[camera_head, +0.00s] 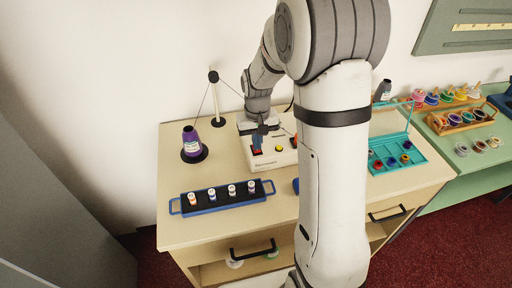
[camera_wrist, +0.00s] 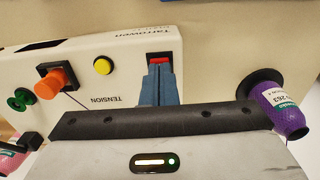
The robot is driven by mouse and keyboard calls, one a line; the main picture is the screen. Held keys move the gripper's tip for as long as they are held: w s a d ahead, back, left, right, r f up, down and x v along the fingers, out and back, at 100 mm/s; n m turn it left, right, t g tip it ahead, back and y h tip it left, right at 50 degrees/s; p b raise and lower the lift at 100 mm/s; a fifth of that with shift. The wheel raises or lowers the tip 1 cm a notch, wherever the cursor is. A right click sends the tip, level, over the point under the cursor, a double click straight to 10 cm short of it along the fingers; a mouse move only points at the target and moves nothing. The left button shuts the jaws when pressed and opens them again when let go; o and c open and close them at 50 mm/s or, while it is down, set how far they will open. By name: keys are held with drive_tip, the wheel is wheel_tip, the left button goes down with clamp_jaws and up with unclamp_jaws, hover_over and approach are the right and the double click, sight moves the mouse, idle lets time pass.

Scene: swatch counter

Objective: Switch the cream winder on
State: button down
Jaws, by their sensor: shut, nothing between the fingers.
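The cream winder (camera_head: 266,163) stands near the back of the wooden counter; its top also fills the upper wrist view (camera_wrist: 125,48). It has a red switch (camera_wrist: 159,58) in a dark frame, a yellow button (camera_wrist: 103,65) and an orange knob (camera_wrist: 58,80) by the word TENSION. My gripper (camera_wrist: 158,72) is shut and empty, its blue fingertips at the lower edge of the red switch. In the head view my gripper (camera_head: 257,143) points down over the same switch. The fingertips cover part of it, so I cannot tell whether they touch or which way it is set.
A purple thread cone (camera_head: 191,142) stands left of the winder, near a thin post (camera_head: 216,103). A blue tray (camera_head: 212,208) with several small spools lies in front. A teal case (camera_head: 415,161) stands open at right. My arm hides the counter's middle.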

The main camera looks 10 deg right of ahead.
drive_tip(key=shift+f+b, duration=0.3)
drive_tip(key=shift+f, duration=0.2)
drive_tip(key=shift+r, duration=0.1)
drive_tip(key=shift+r+p, duration=2.4)
drive_tip(key=shift+r, duration=1.1)
drive_tip(key=s+r+t, duration=0.1)
drive_tip(key=s+r, duration=0.5)
drive_tip(key=s, duration=0.5)
drive_tip(key=s+r+t, duration=0.2)
drive_tip(key=s+r, duration=0.4)
drive_tip(key=s, duration=0.5)
drive_tip(key=shift+w, duration=0.1)
